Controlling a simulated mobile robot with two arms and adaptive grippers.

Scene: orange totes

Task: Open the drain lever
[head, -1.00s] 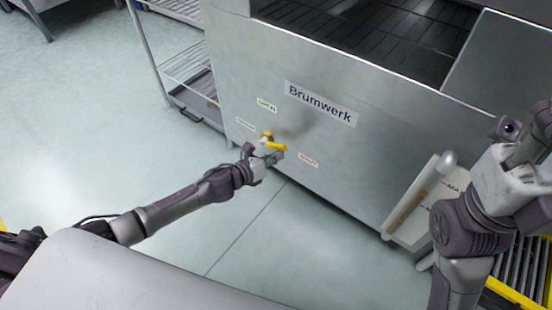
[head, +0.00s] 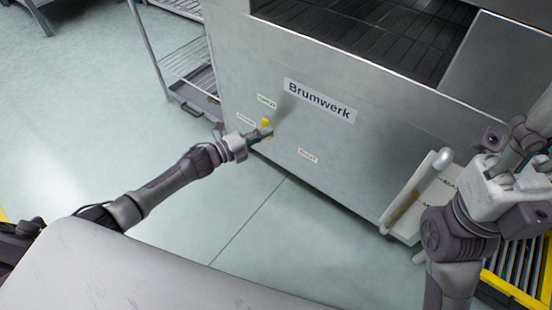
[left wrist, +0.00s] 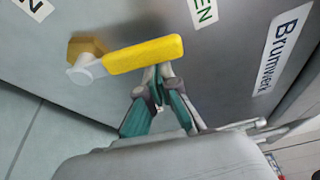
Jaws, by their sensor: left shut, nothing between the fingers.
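The drain lever has a yellow handle (left wrist: 145,54), a grey pivot cap (left wrist: 85,68) and a brass-coloured base (left wrist: 88,46) on the steel front panel. In the head view a small yellow part (head: 265,122) shows above my left gripper (head: 266,132), which hides most of the rest. In the left wrist view my left gripper (left wrist: 162,75) is shut and empty, its fingertips close beside the handle's lower edge; contact is unclear. A label ending in "EN" (left wrist: 203,12) sits beyond the handle. My right arm is at the right, its finger state unclear.
The panel bears a "Brumwerk" sign (head: 320,100) and a red-lettered label (head: 307,155) right of the lever. A wire shelf rack (head: 188,68) stands left of the machine. A pale bar (head: 420,185) stands out at right. The floor (head: 90,120) at left is open.

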